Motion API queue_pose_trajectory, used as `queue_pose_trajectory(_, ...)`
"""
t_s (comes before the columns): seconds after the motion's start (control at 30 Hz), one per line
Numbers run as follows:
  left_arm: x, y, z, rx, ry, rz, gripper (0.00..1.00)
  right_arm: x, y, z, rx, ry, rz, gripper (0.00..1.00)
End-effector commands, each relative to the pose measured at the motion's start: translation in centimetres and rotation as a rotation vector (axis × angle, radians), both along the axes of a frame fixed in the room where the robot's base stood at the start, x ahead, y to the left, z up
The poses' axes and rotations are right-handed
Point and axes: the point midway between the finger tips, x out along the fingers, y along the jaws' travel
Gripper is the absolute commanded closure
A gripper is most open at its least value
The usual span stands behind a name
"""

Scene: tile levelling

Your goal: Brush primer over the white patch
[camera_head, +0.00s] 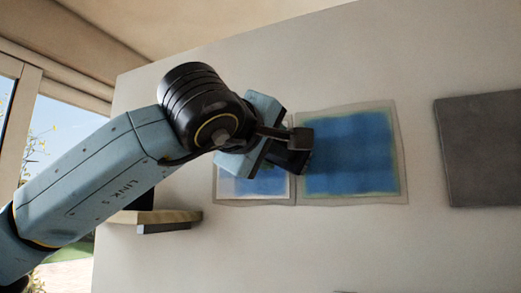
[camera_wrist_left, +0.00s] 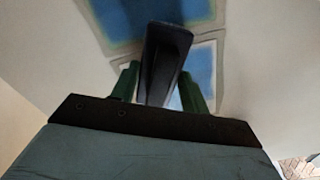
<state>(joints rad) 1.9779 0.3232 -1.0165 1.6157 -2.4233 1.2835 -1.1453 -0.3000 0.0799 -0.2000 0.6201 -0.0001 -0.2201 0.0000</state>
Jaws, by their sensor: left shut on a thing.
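Two square patches hang side by side on the wall. The right patch (camera_head: 350,152) is covered mostly in blue, with a pale greenish edge. The left patch (camera_head: 268,187) shows blue at its lower part and a whitish area at its lower left; my arm hides much of it. My left gripper (camera_head: 284,146) is in front of the left patch, near the border between the two. It is shut on a dark brush-like tool (camera_wrist_left: 165,55), held between green fingers in the left wrist view. The tool's bristles, and whether they touch the wall, cannot be told. My right gripper is not in view.
A dark grey panel (camera_head: 484,148) is on the wall at the right. A small wooden shelf (camera_head: 155,216) with a dark object on it stands at the lower left. A window (camera_head: 50,120) is at the far left. Bare wall lies below the patches.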

Motion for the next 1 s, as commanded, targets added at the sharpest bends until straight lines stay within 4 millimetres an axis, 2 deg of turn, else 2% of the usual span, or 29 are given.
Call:
queue_pose_trajectory(0.3, 0.0, 0.0, 2.0, -0.001, -0.002, 0.001, 0.73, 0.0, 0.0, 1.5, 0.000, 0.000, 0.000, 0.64)
queue_pose_trajectory(0.47, 0.1, 0.1, 2.1, -0.002, -0.001, 0.001, 0.73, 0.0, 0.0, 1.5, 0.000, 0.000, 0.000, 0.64)
queue_pose_trajectory(0.83, 1.1, 2.9, 2.0, -0.002, 0.000, 0.004, 0.73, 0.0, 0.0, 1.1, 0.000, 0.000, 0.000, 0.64)
queue_pose_trajectory(1.0, 1.3, 3.4, 2.0, -0.002, -0.001, 0.001, 0.73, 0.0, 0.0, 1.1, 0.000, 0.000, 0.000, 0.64)
